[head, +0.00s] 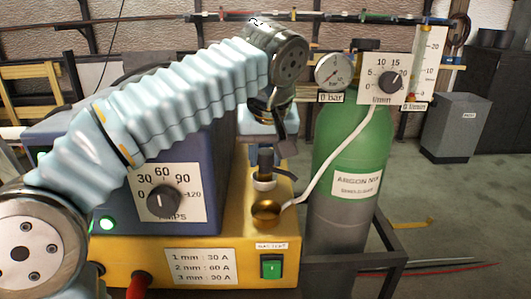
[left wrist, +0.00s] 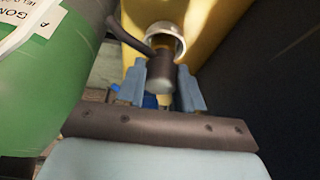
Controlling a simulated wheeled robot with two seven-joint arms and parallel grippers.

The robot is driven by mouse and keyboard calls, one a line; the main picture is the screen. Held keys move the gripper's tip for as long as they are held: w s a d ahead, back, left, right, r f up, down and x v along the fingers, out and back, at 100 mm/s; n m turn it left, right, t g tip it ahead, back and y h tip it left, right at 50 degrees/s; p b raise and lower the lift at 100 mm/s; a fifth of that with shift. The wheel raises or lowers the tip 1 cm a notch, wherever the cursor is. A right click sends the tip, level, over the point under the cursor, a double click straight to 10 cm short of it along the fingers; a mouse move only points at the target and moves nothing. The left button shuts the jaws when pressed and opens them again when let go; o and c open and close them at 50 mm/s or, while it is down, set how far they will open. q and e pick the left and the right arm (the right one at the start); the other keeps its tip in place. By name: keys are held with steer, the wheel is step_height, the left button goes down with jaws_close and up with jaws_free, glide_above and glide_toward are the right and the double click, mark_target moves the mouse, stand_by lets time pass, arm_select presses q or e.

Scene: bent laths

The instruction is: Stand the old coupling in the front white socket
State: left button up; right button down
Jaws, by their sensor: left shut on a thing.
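The old coupling (head: 265,158) is a dark cylinder, roughly upright, held below my left gripper (head: 267,138) in the head view. It also shows in the left wrist view (left wrist: 160,76) between the blue fingers of my left gripper (left wrist: 161,88), which are shut on it. A white ring-shaped socket (head: 265,184) is directly under the coupling on the yellow base. The ring also shows in the left wrist view (left wrist: 170,28), partly covered by the coupling. I cannot tell whether the coupling's end is inside the ring or just above it. My right gripper is not in view.
A brass cup (head: 266,213) sits in front of the white socket, with a white hose (head: 318,165) reaching it. The green gas cylinder (head: 352,150) stands close on the right. The blue welder box (head: 205,150) is on the left. A green switch (head: 271,267) is on the yellow front.

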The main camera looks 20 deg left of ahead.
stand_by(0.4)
arm_select(q)
steer(key=o, duration=1.2)
steer(key=shift+p+v, duration=1.3)
steer(key=shift+v, duration=5.55)
